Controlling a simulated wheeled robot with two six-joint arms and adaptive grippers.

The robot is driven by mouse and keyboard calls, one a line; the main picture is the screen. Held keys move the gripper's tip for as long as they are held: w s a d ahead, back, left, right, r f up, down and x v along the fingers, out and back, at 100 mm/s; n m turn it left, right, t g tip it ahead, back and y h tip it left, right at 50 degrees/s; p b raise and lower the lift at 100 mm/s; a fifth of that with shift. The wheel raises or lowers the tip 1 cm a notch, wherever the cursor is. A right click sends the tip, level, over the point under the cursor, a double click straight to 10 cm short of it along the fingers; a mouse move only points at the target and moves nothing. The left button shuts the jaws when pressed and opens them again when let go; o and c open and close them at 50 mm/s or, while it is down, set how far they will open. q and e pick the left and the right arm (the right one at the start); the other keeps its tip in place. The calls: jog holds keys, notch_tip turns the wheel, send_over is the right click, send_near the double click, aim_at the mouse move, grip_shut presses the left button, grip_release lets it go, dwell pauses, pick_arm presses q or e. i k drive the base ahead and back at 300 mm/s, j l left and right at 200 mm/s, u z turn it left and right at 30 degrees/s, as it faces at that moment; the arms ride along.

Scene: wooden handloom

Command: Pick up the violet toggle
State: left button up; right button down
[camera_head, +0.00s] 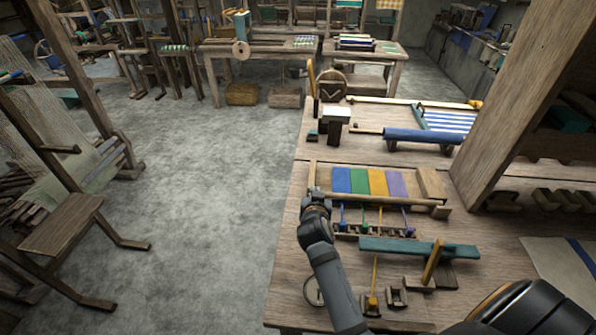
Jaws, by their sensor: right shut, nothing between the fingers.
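The violet toggle (407,220) is a thin upright lever at the right end of a row of coloured toggles on the wooden bench, below the violet cloth stripe. The blue toggle (342,216), green toggle (363,216) and yellow toggle (380,217) stand to its left. My right gripper (313,193) is shut and empty at the left end of the wooden bar, left of the whole row and well apart from the violet toggle. Its fingertips are small and dark here. My left gripper is out of view.
A teal bar (415,248) with a slanted wooden lever (433,262) lies just in front of the toggles. A yellow lever (375,275) stands nearer. A thick wooden post (520,110) rises at right. Striped cloth (352,181) lies behind the row.

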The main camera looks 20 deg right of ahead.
aim_at(409, 231)
jog(key=k+j, duration=0.2)
jog(key=j, duration=0.2)
jog(key=k+j, duration=0.2)
jog(key=j, duration=0.2)
jog(key=k+j, duration=0.2)
jog(key=j, duration=0.2)
